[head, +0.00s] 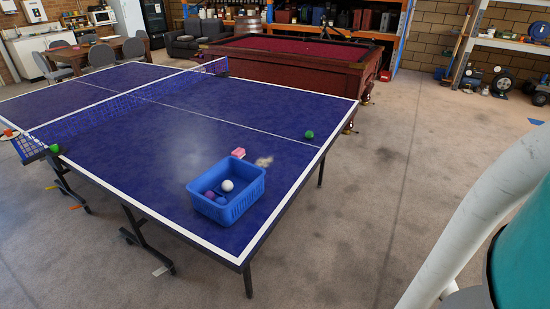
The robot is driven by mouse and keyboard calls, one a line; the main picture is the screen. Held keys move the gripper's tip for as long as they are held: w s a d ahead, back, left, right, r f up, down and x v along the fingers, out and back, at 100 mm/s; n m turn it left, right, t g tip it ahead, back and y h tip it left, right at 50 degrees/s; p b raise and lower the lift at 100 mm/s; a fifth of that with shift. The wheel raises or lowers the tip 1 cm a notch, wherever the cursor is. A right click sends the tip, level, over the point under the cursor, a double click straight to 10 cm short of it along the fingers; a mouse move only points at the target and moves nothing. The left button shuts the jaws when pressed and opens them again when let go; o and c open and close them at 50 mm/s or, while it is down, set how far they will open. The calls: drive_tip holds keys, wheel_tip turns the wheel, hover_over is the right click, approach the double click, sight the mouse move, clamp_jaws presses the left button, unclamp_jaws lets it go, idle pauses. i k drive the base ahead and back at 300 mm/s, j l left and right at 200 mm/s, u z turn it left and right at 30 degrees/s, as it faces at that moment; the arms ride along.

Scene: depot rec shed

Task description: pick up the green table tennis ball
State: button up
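A green ball (309,134) rests on the blue table tennis table (150,155), close to the white line along its right side. A second small green round thing (54,148) shows at the near end of the net, by the table's left edge; I cannot tell whether it is a ball or part of the net post. A white and teal part of what looks like my arm fills the lower right of the head view. My gripper is not in view.
A blue basket (229,208) holding a white ball (227,185) and several purple or blue balls stands near the table's near corner. A pink box (239,153) lies behind it. A red-topped pool table (300,50) stands beyond. The floor to the right (420,150) is clear.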

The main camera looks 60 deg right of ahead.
sight(308, 135)
drive_tip(key=i+l, duration=0.15)
drive_tip(key=l, duration=0.25)
drive_tip(key=i+l, duration=0.15)
drive_tip(key=l, duration=0.25)
drive_tip(key=i+l, duration=0.15)
drive_tip(key=l, duration=0.25)
drive_tip(key=i+l+z, duration=0.1)
drive_tip(key=z, duration=1.05)
